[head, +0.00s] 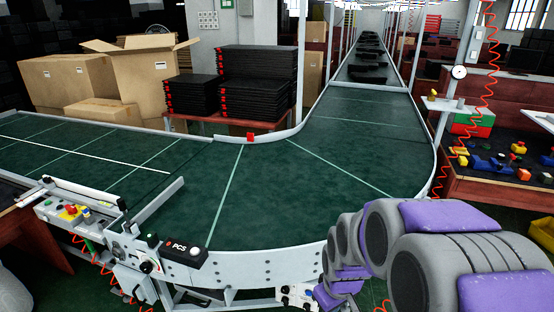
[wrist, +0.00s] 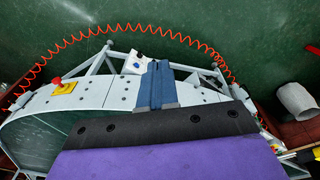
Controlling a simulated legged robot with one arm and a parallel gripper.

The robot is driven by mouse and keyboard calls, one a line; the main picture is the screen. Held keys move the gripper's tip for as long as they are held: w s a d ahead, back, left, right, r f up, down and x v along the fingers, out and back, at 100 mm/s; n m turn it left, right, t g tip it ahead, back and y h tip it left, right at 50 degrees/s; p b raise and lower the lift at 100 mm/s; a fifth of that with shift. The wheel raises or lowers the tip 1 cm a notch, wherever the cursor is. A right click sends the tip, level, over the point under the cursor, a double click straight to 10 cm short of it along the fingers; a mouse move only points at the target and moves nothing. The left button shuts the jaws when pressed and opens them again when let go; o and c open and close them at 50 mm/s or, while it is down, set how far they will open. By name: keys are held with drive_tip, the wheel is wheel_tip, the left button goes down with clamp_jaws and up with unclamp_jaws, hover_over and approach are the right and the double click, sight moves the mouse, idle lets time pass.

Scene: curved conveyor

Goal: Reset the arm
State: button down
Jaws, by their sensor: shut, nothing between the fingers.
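My arm (head: 430,245), with grey links and purple covers, reaches in from the lower right of the head view and bends down beside the outer edge of the conveyor curve. In the wrist view, my gripper (wrist: 159,75) shows two blue fingers close together, shut and empty. They appear in front of the conveyor's grey side frame (wrist: 90,88); I cannot tell whether they touch it. In the head view I cannot make out the fingertips.
The green curved conveyor (head: 270,190) is bare nearby. A PCS control box (head: 178,250) stands on its near edge. Cardboard boxes (head: 150,75) and stacked black trays (head: 258,85) stand behind. A cluttered workbench (head: 500,180) stands right.

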drive_tip(key=s+r+m+g, duration=0.1)
drive_tip(key=s+r+m, duration=0.2)
drive_tip(key=s, duration=0.9)
drive_tip(key=s+d+r+m+g, duration=0.1)
drive_tip(key=s+r, duration=0.5)
drive_tip(key=s, duration=0.6)
drive_tip(key=shift+s+m+g, duration=0.25)
drive_tip(key=shift+m+g, duration=0.25)
drive_tip(key=shift+m, duration=0.4)
drive_tip(key=shift+r, duration=0.1)
